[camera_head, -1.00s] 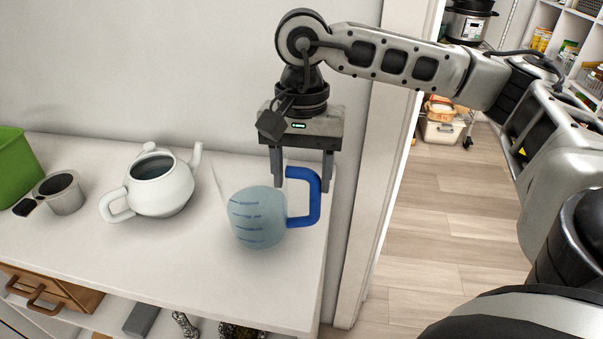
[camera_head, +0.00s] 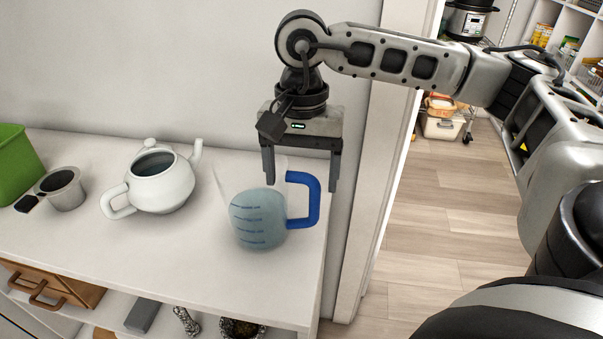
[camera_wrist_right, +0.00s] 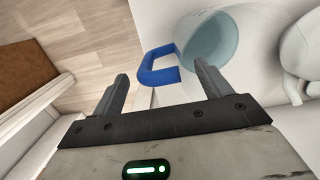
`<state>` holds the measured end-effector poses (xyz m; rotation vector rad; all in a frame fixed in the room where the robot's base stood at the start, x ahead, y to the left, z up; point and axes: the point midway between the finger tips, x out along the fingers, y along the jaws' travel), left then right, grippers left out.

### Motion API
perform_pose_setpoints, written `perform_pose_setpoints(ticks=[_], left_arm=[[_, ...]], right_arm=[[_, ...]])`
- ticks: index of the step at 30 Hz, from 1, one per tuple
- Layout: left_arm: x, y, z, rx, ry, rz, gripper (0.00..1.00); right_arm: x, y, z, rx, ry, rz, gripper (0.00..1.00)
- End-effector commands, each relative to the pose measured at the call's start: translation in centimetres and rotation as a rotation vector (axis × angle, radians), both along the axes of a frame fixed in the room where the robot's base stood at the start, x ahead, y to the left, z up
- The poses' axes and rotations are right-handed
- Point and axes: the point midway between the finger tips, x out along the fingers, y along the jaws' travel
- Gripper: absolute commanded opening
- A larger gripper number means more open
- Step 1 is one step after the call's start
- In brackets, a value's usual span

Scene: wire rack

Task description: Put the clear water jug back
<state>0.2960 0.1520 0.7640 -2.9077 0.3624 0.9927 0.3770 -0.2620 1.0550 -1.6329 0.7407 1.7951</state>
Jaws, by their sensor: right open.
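The clear water jug (camera_head: 258,222) stands upright on the white counter, with bluish water, blue measuring marks and a blue handle (camera_head: 314,200) at its right side. My right gripper (camera_head: 302,187) is open and points down, above and behind the jug's handle side, with nothing between its fingers. In the right wrist view the jug (camera_wrist_right: 208,45) is at the top, and its blue handle (camera_wrist_right: 148,72) lies beyond the open fingers (camera_wrist_right: 162,85). Whether the fingers touch the jug is hard to tell. My left gripper is not in view.
A white teapot (camera_head: 160,184) stands left of the jug on the counter (camera_head: 190,255). A metal cup (camera_head: 64,190) and a green bin (camera_head: 18,165) are farther left. The counter's right edge is close to the handle, beside a door frame (camera_head: 368,200).

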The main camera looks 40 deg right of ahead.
Motion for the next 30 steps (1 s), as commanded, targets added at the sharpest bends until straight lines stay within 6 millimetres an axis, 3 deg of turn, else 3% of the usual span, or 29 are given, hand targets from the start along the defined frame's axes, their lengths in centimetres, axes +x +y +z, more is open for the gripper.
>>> perform_pose_setpoints(ticks=[8,15,21,30], left_arm=[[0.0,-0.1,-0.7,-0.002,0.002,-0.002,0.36],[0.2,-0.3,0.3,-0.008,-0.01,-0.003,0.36],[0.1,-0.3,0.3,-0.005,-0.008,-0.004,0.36],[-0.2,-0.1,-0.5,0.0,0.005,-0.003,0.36]], right_arm=[[0.5,-0.3,5.6,0.001,-0.006,0.001,0.77],[0.7,-0.6,10.2,-0.001,-0.003,0.0,0.77],[0.7,-0.7,11.3,-0.001,-0.001,0.001,0.77],[0.7,-0.6,11.2,-0.001,-0.001,0.001,0.77]])
